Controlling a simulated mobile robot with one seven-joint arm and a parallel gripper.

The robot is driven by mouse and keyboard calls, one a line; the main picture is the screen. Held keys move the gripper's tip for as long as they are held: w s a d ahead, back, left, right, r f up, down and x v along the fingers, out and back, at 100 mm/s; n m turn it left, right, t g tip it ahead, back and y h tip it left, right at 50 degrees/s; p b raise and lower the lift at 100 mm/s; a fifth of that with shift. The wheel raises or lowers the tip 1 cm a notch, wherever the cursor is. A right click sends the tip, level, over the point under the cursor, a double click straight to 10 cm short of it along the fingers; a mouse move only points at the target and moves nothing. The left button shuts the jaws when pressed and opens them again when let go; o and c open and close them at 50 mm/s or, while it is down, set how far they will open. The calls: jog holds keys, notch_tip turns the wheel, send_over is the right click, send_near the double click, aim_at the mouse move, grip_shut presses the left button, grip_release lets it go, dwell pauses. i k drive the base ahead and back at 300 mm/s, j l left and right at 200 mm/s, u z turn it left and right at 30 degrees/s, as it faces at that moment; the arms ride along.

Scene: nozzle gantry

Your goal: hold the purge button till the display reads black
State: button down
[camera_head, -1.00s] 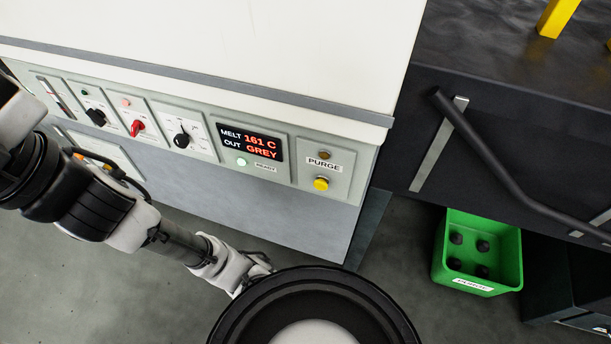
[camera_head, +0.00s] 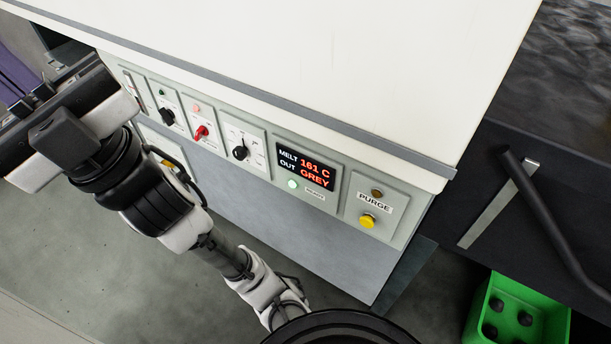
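The yellow purge button (camera_head: 367,221) sits low on a panel labelled PURGE, at the right end of the machine's control row. Nothing covers or touches it. The display (camera_head: 306,167) left of it reads MELT 161 C and OUT GREY in white and red. My gripper (camera_head: 32,98) appears at the left edge, near the camera and well left of the button. Its fingers are small and seen from behind, so whether they are open or shut is unclear. I see nothing held.
A green light (camera_head: 293,184) glows below the display. A dark lamp (camera_head: 377,193) is above the PURGE label. A red knob (camera_head: 201,132) and black knobs (camera_head: 240,153) lie leftward. A green bin (camera_head: 540,317) with dark lumps stands at lower right, below a dark handrail (camera_head: 545,220).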

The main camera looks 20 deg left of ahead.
aim_at(365, 220)
jog(key=l+u, duration=0.2)
jog(key=u, duration=0.15)
jog(key=l+u, duration=0.2)
jog(key=u, duration=0.15)
jog(key=k+l+u, duration=0.1)
jog(key=u, duration=0.2)
jog(key=k+l+u, duration=0.1)
jog(key=l, duration=0.35)
jog(key=k+l+u, duration=0.1)
jog(key=k+l, duration=0.25)
jog(key=k+l+u, duration=0.1)
jog(key=k+l, duration=0.15)
jog(key=l, duration=0.3)
